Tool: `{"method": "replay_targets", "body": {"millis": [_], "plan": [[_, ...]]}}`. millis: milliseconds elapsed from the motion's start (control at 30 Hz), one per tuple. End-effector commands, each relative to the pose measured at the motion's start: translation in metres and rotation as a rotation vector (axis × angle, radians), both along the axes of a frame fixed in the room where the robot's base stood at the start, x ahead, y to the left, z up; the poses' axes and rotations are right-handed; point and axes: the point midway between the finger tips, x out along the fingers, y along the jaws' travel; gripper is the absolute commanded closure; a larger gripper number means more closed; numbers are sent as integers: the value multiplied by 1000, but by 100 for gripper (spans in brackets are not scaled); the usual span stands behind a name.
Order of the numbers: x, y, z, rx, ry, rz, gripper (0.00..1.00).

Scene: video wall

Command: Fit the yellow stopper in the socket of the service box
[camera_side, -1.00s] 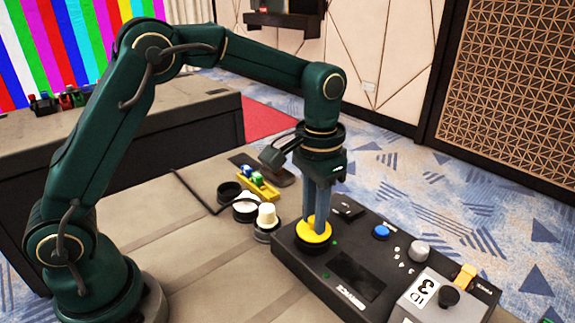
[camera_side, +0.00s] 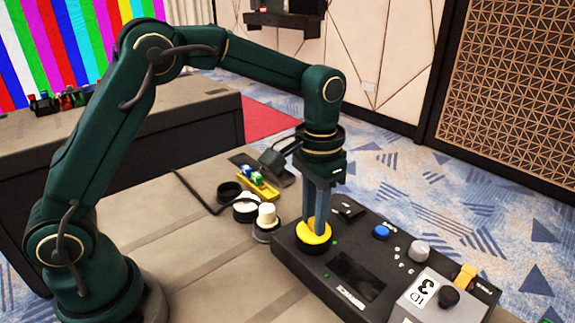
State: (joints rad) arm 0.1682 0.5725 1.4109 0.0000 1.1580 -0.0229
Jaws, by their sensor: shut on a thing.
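The yellow stopper (camera_side: 312,236) is a round yellow disc at the left end of the dark service box (camera_side: 350,289). It sits level at the dark round socket (camera_side: 309,249), whose rim shows beneath it. I cannot tell how deep it is in. My gripper (camera_side: 316,222) points straight down over it, with its blue-grey fingers shut on the stopper's upper part. The socket's opening is hidden under the stopper.
The box carries a blue button (camera_side: 381,231), a grey knob (camera_side: 419,250), a yellow-orange switch (camera_side: 465,276) and a grey panel with a black knob (camera_side: 449,297). A white-topped cap (camera_side: 267,217) and a yellow tray (camera_side: 259,185) stand left of it. The front tabletop is clear.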

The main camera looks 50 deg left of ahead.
Motion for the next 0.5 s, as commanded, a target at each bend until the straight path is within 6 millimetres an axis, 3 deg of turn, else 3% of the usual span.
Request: {"method": "replay_targets", "body": {"millis": [433,467,500], "plan": [[0,0,-2,0,1,0,100],[0,0,-2,0,1,0,71],[0,0,-2,0,1,0,56]]}}
